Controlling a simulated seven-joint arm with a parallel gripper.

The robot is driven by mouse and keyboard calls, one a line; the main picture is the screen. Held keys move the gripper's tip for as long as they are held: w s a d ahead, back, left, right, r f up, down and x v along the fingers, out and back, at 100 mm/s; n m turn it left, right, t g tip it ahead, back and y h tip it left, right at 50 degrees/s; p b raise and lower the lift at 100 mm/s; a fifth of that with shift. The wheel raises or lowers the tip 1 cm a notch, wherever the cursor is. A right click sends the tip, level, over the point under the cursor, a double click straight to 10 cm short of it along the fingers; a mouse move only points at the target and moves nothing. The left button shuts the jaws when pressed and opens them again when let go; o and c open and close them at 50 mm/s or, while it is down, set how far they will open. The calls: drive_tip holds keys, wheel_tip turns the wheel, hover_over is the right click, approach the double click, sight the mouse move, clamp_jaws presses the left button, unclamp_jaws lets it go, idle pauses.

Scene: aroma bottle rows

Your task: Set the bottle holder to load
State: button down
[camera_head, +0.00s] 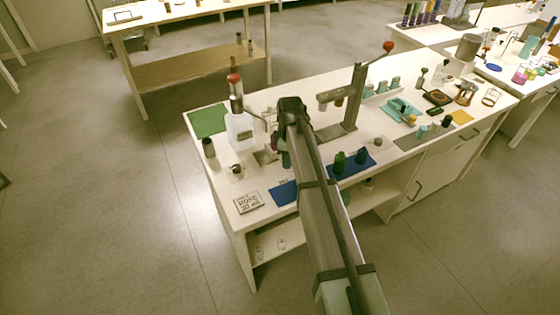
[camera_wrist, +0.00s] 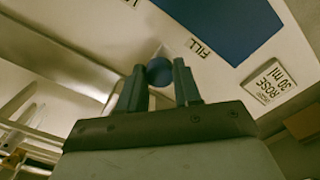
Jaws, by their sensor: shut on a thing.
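My gripper (camera_wrist: 159,82) is shut on a round blue knob (camera_wrist: 159,70) between its fingertips in the wrist view. The knob sits in or by a pale slot in the white surface. The printed word FILL (camera_wrist: 199,48) is to its right; another label at the top left is cut off and cannot be read in full. In the head view my arm reaches over the white bench (camera_head: 222,165), and its hand (camera_head: 291,108) is beside the dispenser with a clear bottle (camera_head: 240,130) and red top. The knob and most of the bottle holder are hidden there.
A card reading ROSE 30 ml (camera_wrist: 269,86) lies near a blue mat (camera_wrist: 225,25). A second blue mat (camera_head: 345,173) with dark green bottles is right of my arm. A press stand with a red-knobbed lever (camera_head: 355,95) stands behind. A dark jar (camera_head: 208,147) is at the left.

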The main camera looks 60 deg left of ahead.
drive_tip(key=w, duration=0.7)
drive_tip(key=shift+w, duration=0.2)
drive_tip(key=c, duration=0.8)
unclamp_jaws()
wheel_tip(320, 180, up, 14)
drive_tip(key=shift+f, duration=0.1)
